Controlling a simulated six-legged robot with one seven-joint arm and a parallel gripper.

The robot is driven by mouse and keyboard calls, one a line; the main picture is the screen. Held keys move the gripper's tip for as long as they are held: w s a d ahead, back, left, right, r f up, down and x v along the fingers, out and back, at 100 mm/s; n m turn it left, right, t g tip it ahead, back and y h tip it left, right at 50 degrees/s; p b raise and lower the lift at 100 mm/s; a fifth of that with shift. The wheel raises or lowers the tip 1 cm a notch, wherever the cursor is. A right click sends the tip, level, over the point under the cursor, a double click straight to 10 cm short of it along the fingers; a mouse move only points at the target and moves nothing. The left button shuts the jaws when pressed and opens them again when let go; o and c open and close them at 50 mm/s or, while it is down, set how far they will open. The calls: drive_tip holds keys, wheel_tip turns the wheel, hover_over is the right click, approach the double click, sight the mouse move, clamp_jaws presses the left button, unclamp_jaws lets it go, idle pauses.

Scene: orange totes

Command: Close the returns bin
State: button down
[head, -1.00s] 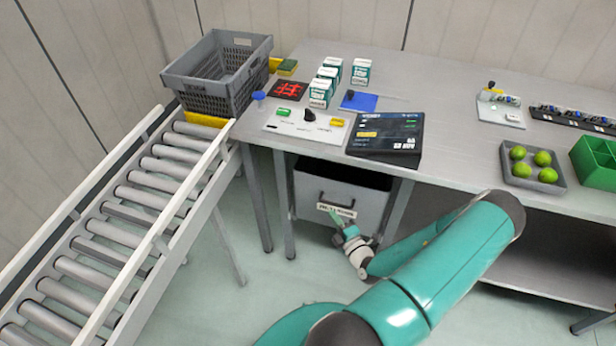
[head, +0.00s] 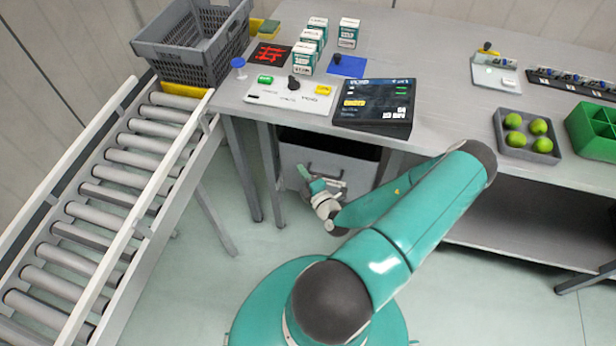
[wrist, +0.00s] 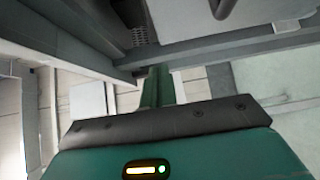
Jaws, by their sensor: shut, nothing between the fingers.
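The returns bin (head: 302,157) is a grey drawer-like bin under the table in the head view. It stands partly open, with a dark gap showing above its front panel. My gripper (head: 308,176) is shut and empty, low in front of that panel. It overlaps the handle and label area, and I cannot tell whether it touches the panel. In the wrist view the narrow teal fingers (wrist: 158,88) are together, and the bin's grey front with its dark handle (wrist: 224,8) is at the top right. The bin's lower front is partly hidden by my gripper.
A table leg (head: 270,175) stands just left of the bin. A roller conveyor (head: 115,190) runs along the left, with a grey crate (head: 195,50) at its far end. The tabletop holds a control panel (head: 290,90) and a dark screen (head: 375,105). The floor in front is clear.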

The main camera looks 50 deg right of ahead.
sight(306, 148)
drive_tip(key=shift+w+d, duration=2.75)
drive_tip(key=shift+w, duration=0.05)
drive_tip(key=d, duration=0.1)
drive_tip(key=w+d, duration=0.1)
drive_tip(key=d, duration=0.1)
drive_tip(key=shift+w+d, duration=0.3)
drive_tip(key=shift+d, duration=0.05)
drive_tip(key=shift+w+d+r, duration=0.1)
drive_tip(key=shift+d, duration=0.3)
